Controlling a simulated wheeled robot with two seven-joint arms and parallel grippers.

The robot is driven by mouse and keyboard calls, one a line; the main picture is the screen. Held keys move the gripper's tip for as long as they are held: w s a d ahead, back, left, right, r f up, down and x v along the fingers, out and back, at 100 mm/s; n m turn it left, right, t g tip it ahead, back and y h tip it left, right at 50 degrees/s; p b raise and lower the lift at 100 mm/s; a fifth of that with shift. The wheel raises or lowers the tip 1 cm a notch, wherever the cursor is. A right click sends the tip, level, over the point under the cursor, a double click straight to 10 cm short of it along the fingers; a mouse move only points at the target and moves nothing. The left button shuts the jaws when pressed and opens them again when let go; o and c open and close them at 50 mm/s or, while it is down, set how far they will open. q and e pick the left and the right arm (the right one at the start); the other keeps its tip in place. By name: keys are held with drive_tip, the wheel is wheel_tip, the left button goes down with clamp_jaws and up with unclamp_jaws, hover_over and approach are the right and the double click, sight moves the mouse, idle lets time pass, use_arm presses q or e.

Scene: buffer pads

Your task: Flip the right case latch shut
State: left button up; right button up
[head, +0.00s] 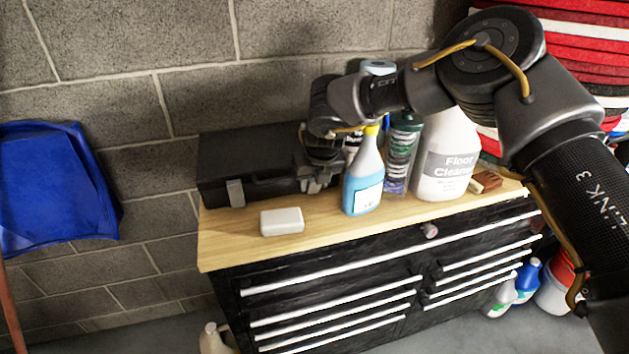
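A black case (238,158) stands with its lid down at the back left of the wooden cabinet top. Its grey left latch (235,193) lies against the front face. My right gripper (316,184) reaches down to the front right of the case, where the right latch would be. My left gripper is not in view.
A blue spray bottle (363,180) stands close to the right of my gripper. Behind it are a dark-labelled bottle (402,152) and a white floor cleaner jug (447,155). A white block (282,221) lies in front of the case. The wooden top's front left (228,243) is clear.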

drive_tip(key=c, duration=0.7)
drive_tip(key=shift+w+r+g+p, duration=0.15)
drive_tip(key=shift+r+g+p, duration=0.15)
drive_tip(key=shift+p, duration=0.65)
drive_tip(key=shift+w+p, duration=0.1)
drive_tip(key=shift+p, duration=0.25)
drive_tip(key=shift+f+g, duration=0.15)
drive_tip(key=shift+g, duration=0.25)
drive_tip(key=o, duration=0.7)
drive_tip(key=b+v, duration=0.2)
drive_tip(key=v, duration=0.8)
drive_tip(key=shift+r, duration=0.35)
